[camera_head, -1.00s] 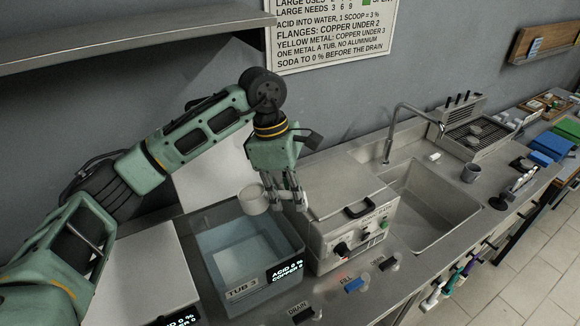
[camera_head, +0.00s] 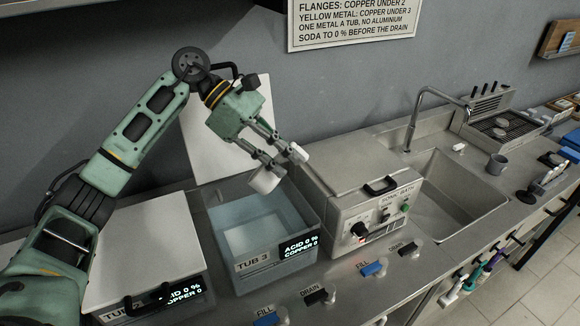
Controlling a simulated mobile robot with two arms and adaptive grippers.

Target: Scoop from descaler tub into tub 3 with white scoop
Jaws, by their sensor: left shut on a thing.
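Tub 3 (camera_head: 252,262) is a grey open tub of pale liquid on the counter, and its display reads ACID 0 % and COPPER 0. My left gripper (camera_head: 284,160) is shut on the white scoop (camera_head: 265,180), just over the back right part of tub 3. The scoop's cup is tilted, with its mouth out of sight, so I cannot tell what it holds. The descaler tub cannot be made out in view. My right gripper is not in view.
A lidded tub (camera_head: 145,245) stands left of tub 3. The sonic bath (camera_head: 360,190) stands close on the right, with the sink (camera_head: 450,190) beyond. Fill and drain valves (camera_head: 318,296) line the front edge. A white panel (camera_head: 222,135) rises behind tub 3.

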